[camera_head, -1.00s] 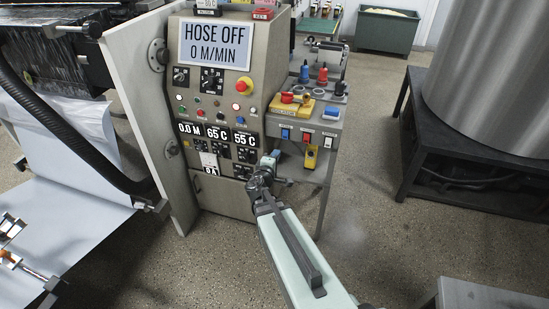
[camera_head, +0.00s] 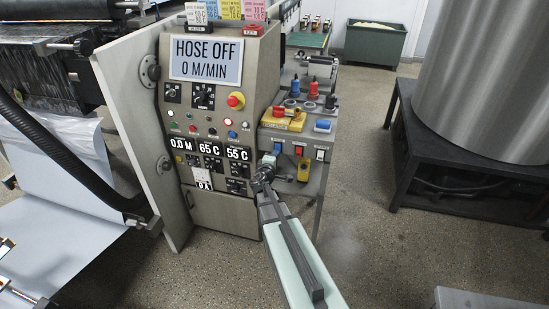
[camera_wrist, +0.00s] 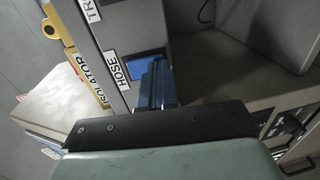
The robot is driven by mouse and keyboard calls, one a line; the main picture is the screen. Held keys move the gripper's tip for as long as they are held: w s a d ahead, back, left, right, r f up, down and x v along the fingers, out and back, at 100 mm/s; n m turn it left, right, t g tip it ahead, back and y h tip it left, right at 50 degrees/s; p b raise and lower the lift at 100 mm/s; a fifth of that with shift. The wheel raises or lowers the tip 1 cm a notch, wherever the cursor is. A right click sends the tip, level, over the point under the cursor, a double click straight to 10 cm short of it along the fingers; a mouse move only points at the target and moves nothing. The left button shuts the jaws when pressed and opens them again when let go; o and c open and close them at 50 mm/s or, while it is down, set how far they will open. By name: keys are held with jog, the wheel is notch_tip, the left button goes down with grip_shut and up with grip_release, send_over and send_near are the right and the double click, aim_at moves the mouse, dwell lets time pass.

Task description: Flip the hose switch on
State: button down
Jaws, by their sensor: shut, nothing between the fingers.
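The hose switch is a blue rocker (camera_wrist: 143,62) beside a white "HOSE" label (camera_wrist: 117,71) in the wrist view. In the head view the blue switch (camera_head: 277,148) sits at the left of a row on the side shelf's front. My gripper (camera_wrist: 157,85) is shut and empty. Its tip is right at the blue switch and overlaps it in the wrist view; I cannot tell if they touch. In the head view my gripper (camera_head: 269,160) is just below and left of the switch. The display (camera_head: 206,60) reads "HOSE OFF, 0 M/MIN".
A red switch (camera_head: 299,151) and a white switch (camera_head: 320,155) sit right of the blue one, with a yellow device (camera_head: 304,168) below. The control cabinet (camera_head: 225,211) stands close at left. A dark stand (camera_head: 455,150) is farther right, with open floor between.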

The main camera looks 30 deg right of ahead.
jog(key=shift+w+d+f, duration=0.1)
jog(key=shift+w+d, duration=0.05)
dwell(0.3)
jog(key=f+v, duration=0.3)
jog(key=v, duration=1)
jog(key=shift+s+a, duration=0.4)
jog(key=shift+f, duration=0.1)
